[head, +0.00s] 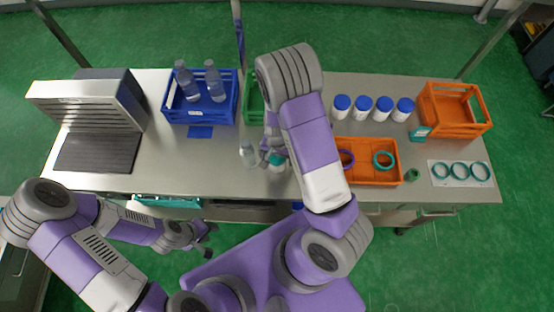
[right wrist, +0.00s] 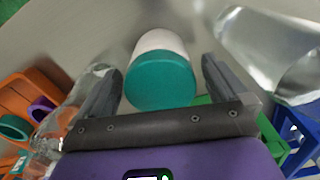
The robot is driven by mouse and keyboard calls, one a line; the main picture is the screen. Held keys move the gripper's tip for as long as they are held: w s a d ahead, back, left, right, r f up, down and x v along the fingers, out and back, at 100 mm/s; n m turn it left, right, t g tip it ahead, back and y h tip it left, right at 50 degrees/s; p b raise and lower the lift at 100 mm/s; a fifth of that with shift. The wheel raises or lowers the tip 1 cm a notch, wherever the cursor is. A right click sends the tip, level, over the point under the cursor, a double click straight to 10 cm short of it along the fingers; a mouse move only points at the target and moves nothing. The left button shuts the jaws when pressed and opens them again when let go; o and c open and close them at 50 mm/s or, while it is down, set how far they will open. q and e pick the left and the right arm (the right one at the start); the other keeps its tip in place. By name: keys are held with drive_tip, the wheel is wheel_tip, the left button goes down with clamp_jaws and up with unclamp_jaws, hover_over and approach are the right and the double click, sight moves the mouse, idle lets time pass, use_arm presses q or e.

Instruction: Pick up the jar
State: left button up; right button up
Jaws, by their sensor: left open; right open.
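A white jar with a teal lid (head: 277,160) stands on the grey bench near its front edge, partly hidden by my right gripper in the head view. In the right wrist view the jar (right wrist: 161,72) sits between the two fingers, lid toward the camera. My right gripper (right wrist: 163,88) is open, with a finger on each side of the jar and visible gaps. It also shows in the head view (head: 268,152). My left gripper (head: 206,241) is open and empty, low in front of the bench, away from the jar.
A blue crate (head: 190,113) holds bottles. Several blue-lidded jars (head: 361,107), an orange tray (head: 372,174) with rings and an orange crate (head: 455,128) are right.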

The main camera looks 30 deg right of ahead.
drive_tip(key=shift+f, duration=0.4)
drive_tip(key=shift+c, duration=0.3)
drive_tip(key=c, duration=1.2)
